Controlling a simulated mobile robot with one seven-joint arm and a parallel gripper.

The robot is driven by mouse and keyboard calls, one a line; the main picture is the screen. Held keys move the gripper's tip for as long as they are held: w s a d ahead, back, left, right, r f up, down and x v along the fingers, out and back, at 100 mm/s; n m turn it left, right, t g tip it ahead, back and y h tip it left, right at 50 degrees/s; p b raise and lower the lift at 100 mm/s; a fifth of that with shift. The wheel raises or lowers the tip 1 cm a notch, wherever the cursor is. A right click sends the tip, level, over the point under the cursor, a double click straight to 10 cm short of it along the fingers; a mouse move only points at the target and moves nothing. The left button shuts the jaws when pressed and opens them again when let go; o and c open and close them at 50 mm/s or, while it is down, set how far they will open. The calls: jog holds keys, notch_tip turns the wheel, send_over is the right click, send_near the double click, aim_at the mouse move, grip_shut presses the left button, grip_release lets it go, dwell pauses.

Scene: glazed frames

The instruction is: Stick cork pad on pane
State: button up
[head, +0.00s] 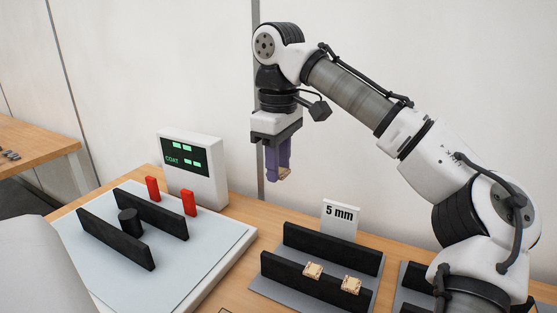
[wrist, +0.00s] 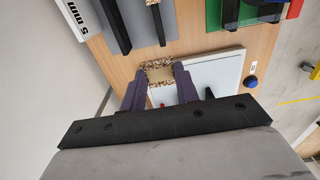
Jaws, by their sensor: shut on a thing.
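My gripper (head: 279,170), with purple fingers, is shut on a small speckled tan cork pad (head: 285,175). The pad also shows between the fingertips in the wrist view (wrist: 160,71). The gripper points down, well above the table. A pale blue-grey panel with a white border (head: 85,235) lies flat at the left of the head view, left of the gripper and apart from it. It also shows beyond the fingers in the wrist view (wrist: 222,66). I cannot tell whether this panel is the pane.
Two black bars (head: 115,240), a black cylinder (head: 130,221) and red blocks (head: 189,203) stand on or by the panel. A COAT display box (head: 193,166) stands behind. A rack marked 5 mm (head: 320,265) holds two tan pads. A green item (wrist: 240,14) shows in the wrist view.

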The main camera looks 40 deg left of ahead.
jog(key=shift+r+p, duration=1.1)
jog(key=shift+p, duration=0.4)
